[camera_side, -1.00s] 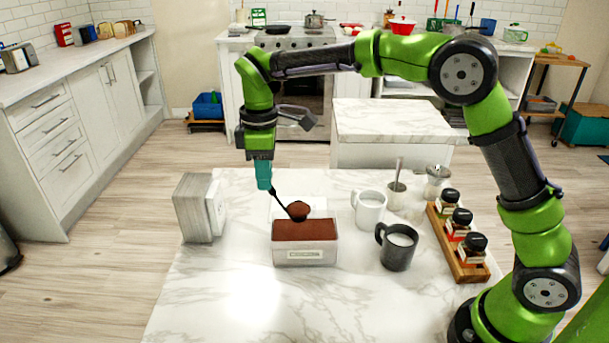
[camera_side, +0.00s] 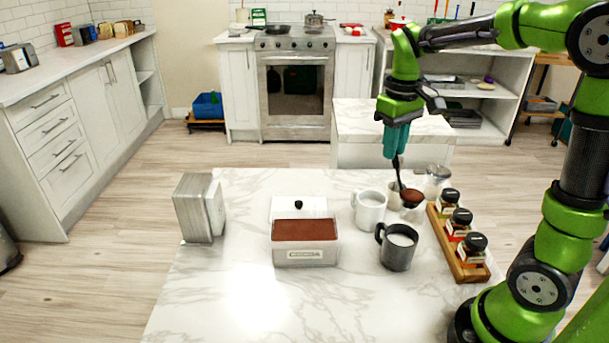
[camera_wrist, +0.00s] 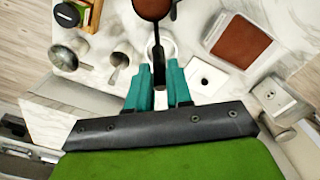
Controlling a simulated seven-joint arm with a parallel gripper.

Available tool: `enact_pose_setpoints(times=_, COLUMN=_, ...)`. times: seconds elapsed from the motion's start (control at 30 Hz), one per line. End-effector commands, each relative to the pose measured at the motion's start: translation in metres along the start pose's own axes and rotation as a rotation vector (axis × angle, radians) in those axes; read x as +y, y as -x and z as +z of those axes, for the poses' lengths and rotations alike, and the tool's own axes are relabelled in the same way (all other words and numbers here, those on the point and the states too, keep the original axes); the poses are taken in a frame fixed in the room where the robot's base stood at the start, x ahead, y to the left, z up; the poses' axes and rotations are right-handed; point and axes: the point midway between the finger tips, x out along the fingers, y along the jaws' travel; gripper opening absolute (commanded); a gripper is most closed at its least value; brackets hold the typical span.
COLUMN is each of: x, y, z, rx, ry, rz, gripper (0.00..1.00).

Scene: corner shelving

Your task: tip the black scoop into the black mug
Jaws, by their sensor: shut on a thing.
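My gripper (camera_side: 397,150) is shut on the handle of the black scoop (camera_side: 401,180) and points downward above the back right of the table. The scoop's bowl is heaped with brown powder and looks level. In the side view it shows behind and above the black mug (camera_side: 398,255), slightly to its right. The black mug stands upright with pale contents and its handle at the left. In the wrist view my gripper (camera_wrist: 158,88) holds the scoop (camera_wrist: 152,8), whose bowl is at the top edge; I cannot make out the black mug there.
A white mug (camera_side: 369,212) stands left of the black mug. A spice rack (camera_side: 462,252) with several jars is close on the right. A metal canister (camera_side: 438,178) stands behind. A box of brown powder (camera_side: 305,257) and a napkin holder (camera_side: 195,210) are left. The front table is clear.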

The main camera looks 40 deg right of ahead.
Motion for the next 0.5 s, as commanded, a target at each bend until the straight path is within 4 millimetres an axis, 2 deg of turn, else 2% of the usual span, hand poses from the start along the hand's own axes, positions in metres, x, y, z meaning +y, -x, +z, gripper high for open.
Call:
enact_pose_setpoints(times=0.07, x=0.001, y=-0.006, z=0.006, rx=-0.001, ry=-0.047, rz=0.0, gripper=0.0)
enact_pose_setpoints(times=0.27, x=0.001, y=-0.012, z=0.005, rx=-0.002, ry=-0.086, rz=0.0, gripper=0.0)
enact_pose_setpoints(times=0.5, x=0.001, y=-0.027, z=0.005, rx=-0.004, ry=-0.084, rz=0.001, gripper=0.0)
